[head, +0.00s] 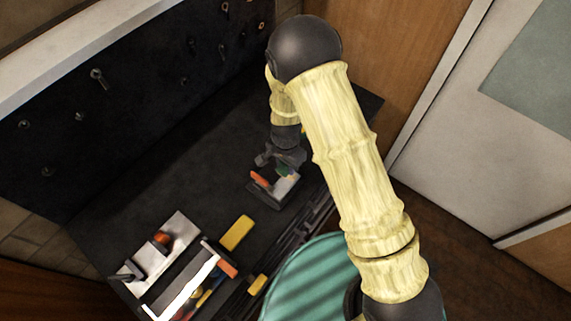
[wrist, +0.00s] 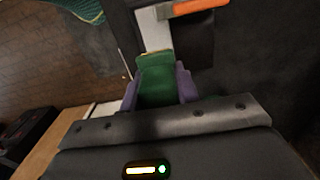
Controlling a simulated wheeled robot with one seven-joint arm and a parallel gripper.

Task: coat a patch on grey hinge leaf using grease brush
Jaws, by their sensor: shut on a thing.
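My gripper (wrist: 160,88) is shut on a green block-like thing, which looks like the grease brush (wrist: 157,85). The purple fingers press on both its sides. A thin pale strip shows at its far end; whether this is bristles I cannot tell. Just beyond it in the wrist view is a light grey plate, probably the grey hinge leaf (wrist: 157,33). It also shows in the head view (head: 285,187), on a dark block on the bench. In the head view my gripper (head: 281,163) is just above that block. Whether brush and plate touch I cannot tell.
An orange bar (wrist: 196,7) lies beside the plate. On the dark bench (head: 190,185) are a yellow block (head: 237,233), a silver plate with an orange knob (head: 165,240) and a white-edged tray (head: 185,290) of tools. A dark pegboard (head: 130,100) stands behind. The bench's middle is clear.

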